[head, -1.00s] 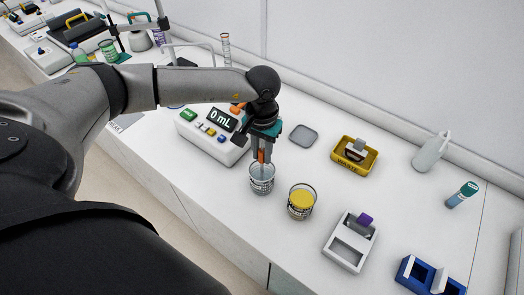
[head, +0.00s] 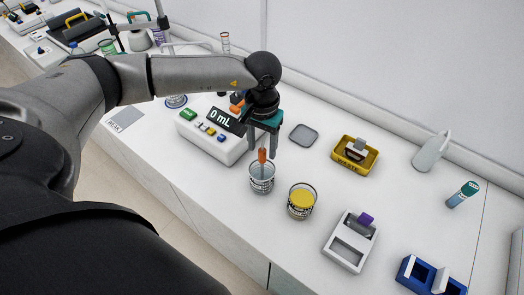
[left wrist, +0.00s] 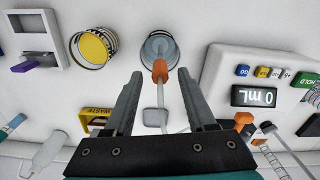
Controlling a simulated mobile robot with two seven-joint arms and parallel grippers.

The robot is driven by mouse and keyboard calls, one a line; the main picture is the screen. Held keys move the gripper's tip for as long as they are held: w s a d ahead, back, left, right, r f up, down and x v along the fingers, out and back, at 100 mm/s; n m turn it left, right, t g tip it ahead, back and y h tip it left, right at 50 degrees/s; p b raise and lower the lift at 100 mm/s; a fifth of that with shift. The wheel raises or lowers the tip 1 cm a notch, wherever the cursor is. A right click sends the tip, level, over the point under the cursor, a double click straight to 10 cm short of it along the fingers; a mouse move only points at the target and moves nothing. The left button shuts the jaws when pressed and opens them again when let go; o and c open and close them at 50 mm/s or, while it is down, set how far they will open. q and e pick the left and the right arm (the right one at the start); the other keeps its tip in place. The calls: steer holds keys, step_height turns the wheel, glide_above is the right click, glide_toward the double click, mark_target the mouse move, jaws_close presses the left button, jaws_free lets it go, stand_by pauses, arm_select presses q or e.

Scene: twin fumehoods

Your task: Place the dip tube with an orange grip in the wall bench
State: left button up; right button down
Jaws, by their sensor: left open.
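The dip tube with an orange grip (head: 262,156) stands in a clear glass beaker (head: 262,184) on the white wall bench (head: 225,232). Its orange grip sticks up above the rim. In the left wrist view the orange grip (left wrist: 160,71) lies between and beyond the fingertips, with the beaker (left wrist: 157,46) behind it. My left gripper (head: 264,153) is open and empty, just above and around the top of the grip; I cannot tell if a finger touches it. My right gripper is not in view.
A 0 mL dispenser (head: 215,145) stands left of the beaker. A jar with yellow contents (head: 301,200) is close on the right. A yellow waste tray (head: 342,164), a white holder (head: 340,257) and a blue rack (head: 408,278) lie further right. A grey pad (head: 304,135) lies behind.

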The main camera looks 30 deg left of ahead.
arm_select(q)
step_height(320, 180, up, 10)
steer(key=b, duration=0.1)
steer(key=shift+f, duration=0.2)
steer(key=shift+a, duration=0.1)
